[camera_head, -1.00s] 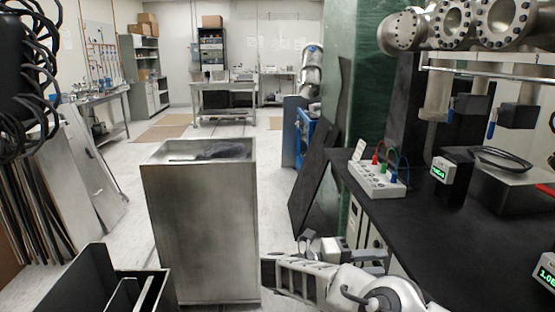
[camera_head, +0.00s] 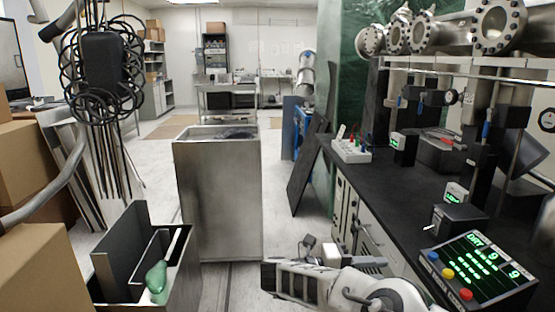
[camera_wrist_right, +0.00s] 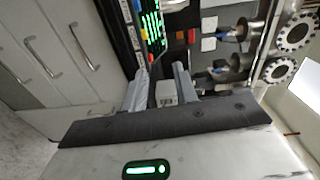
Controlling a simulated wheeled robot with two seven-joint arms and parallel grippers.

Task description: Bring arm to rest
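My right arm comes in at the bottom right of the head view. Its gripper (camera_head: 322,249) points away over the floor, just left of the bench's drawers, and its fingers are small there. In the right wrist view the two fingers of the right gripper (camera_wrist_right: 162,72) stand apart. A small pale block shows between them; I cannot tell whether it is behind them, but no grasp is visible. My left arm and gripper are not in the head view.
The black bench (camera_head: 397,190) with drawers runs along the right and carries a display box (camera_head: 478,268). A metal bin (camera_head: 218,195) stands ahead. A dark open box (camera_head: 118,250) and cardboard boxes (camera_head: 30,265) are at left.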

